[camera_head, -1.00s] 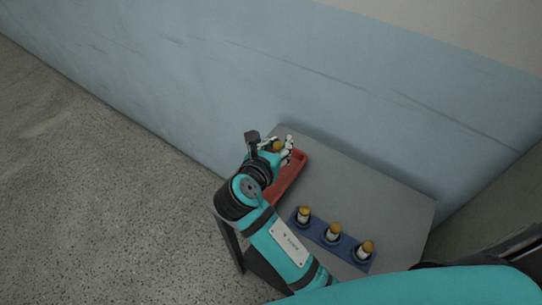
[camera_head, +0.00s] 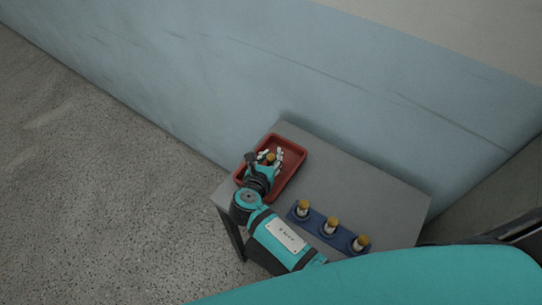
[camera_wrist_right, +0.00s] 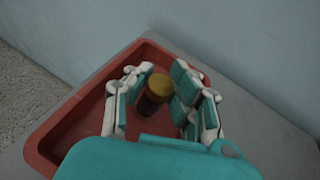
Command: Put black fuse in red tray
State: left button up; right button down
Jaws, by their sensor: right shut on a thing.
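The black fuse (camera_wrist_right: 155,92) is a dark cylinder with a yellow-gold top. It stands roughly upright between the fingers of my right gripper (camera_wrist_right: 158,95) in the right wrist view. In the head view, the right gripper (camera_head: 268,160) is shut on it, over the inside of the red tray (camera_head: 292,171). The red tray also shows in the right wrist view (camera_wrist_right: 75,122), with its rim around the fingers. I cannot tell whether the fuse touches the tray floor. My left gripper is not in view.
A blue holder (camera_head: 314,228) with three white, gold-topped fuses (camera_head: 330,227) sits on the grey table (camera_head: 375,195), right of my right arm. The blue wall (camera_head: 300,80) rises close behind the table. Clear table top lies between the tray and the table's right end.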

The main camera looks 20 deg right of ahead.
jog(key=shift+f, duration=0.2)
jog(key=c, duration=1.2)
grip_release()
jog(key=shift+o, duration=0.2)
jog(key=shift+s+a+r+p, duration=0.2)
jog(key=shift+s+r+p, duration=0.05)
jog(key=shift+r+p, duration=0.2)
jog(key=p+v, duration=0.6)
jog(key=v, duration=0.4)
jog(key=shift+s+a+r, duration=0.15)
jog(key=shift+s+r, duration=0.05)
jog(key=shift+s, duration=0.05)
jog(key=shift+s+a, duration=0.2)
jog(key=shift+s, duration=0.05)
